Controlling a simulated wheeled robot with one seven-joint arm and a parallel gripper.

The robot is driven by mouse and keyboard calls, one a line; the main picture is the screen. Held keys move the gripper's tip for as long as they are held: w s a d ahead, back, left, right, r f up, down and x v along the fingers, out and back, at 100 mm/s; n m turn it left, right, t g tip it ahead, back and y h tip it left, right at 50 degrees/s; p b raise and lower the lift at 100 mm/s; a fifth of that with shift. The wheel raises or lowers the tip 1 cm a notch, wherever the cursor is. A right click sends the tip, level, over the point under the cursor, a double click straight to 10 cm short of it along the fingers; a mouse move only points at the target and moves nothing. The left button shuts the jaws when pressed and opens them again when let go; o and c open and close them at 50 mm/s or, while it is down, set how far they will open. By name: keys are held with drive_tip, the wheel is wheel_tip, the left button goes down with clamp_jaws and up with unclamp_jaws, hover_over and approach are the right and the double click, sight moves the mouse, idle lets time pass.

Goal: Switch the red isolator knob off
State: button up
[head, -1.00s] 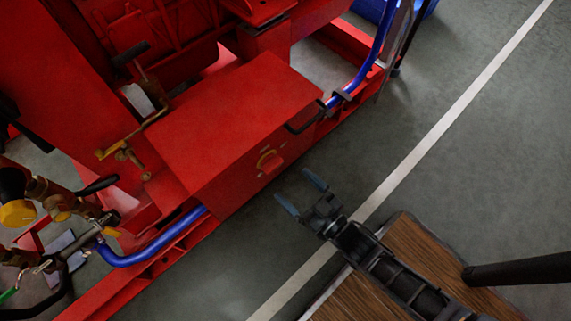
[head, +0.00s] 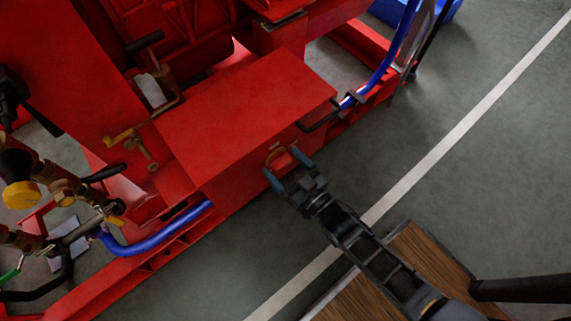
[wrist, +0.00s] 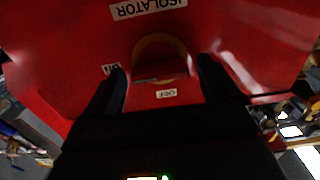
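The red isolator knob (head: 281,160) with its yellow ring (head: 271,155) sits on the side face of a red box (head: 245,110). In the wrist view the yellow ring (wrist: 160,48) shows between my fingers, with an ISOLATOR label (wrist: 147,8) and an upside-down OFF label (wrist: 166,93). An ON label (wrist: 109,68) is beside the left finger. My gripper (head: 283,166) is open, its fingers to either side of the knob. It also shows in the wrist view (wrist: 165,82). Whether the fingers touch the knob cannot be told.
A black handle (head: 318,121) sticks out from the box to the right of the knob. A blue hose (head: 155,240) runs low at the left, and another blue pipe (head: 385,65) rises at the right. Grey floor (head: 480,190) is clear to the right.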

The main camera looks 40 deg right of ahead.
drive_tip(key=c, duration=0.9)
drive_tip(key=shift+c, duration=0.5)
drive_tip(key=n+b, duration=0.1)
drive_tip(key=n, duration=0.3)
drive_tip(key=shift+w+a+n, duration=0.1)
drive_tip(key=shift+a+n, duration=0.05)
drive_tip(key=shift+n, duration=0.25)
drive_tip(key=n+b, duration=0.2)
drive_tip(key=n, duration=0.2)
drive_tip(key=shift+n, duration=0.3)
drive_tip(key=shift+a+n+b, duration=0.15)
drive_tip(key=shift+n+b, duration=0.65)
drive_tip(key=shift+n, duration=1.15)
drive_tip(key=shift+a+n+b, duration=0.1)
drive_tip(key=shift+n+b, duration=0.65)
drive_tip(key=shift+n, duration=1.2)
drive_tip(key=shift+w+n, duration=0.1)
drive_tip(key=shift+n, duration=0.2)
